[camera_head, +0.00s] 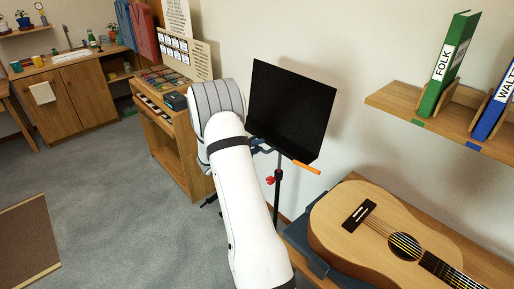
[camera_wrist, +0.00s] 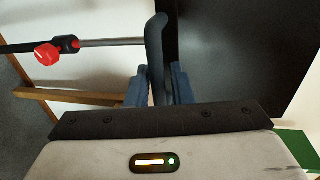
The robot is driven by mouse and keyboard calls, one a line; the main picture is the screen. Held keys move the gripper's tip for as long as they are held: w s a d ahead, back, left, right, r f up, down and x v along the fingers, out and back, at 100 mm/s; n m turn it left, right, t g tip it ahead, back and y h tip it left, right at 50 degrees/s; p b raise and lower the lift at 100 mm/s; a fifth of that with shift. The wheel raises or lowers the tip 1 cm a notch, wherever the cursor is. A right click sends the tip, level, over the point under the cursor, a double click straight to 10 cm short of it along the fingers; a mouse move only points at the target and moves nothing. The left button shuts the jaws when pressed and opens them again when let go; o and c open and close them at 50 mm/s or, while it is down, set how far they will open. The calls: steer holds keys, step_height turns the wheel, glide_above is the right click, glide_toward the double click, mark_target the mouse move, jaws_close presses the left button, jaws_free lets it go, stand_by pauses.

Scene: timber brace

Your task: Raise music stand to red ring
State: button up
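The music stand has a tilted black desk (camera_head: 290,108) on a thin dark pole (camera_head: 277,195). A red knob (camera_head: 270,180) sits on the pole, with a little red beside it that could be the ring; I cannot tell. The wrist view shows the red knob (camera_wrist: 47,54) beside a black collar with a red edge (camera_wrist: 76,43) and a lighter tube running from it. My gripper (camera_wrist: 160,80) has its blue-grey fingers on both sides of a dark curved bar (camera_wrist: 155,40) by the desk, apparently closed on it. In the head view my arm partly hides the gripper.
A guitar (camera_head: 365,225) lies on a wooden bench at the right. A wall shelf (camera_head: 395,103) with binders stands out above it. A wooden cabinet (camera_head: 170,150) is behind my arm. An orange bar (camera_head: 306,167) sits at the desk's lower edge. Carpet at the left is open.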

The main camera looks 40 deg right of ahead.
steer(key=shift+o, duration=0.9)
steer(key=shift+f, duration=0.1)
steer(key=v, duration=0.7)
steer(key=shift+a+b, duration=0.35)
steer(key=shift+a, duration=0.05)
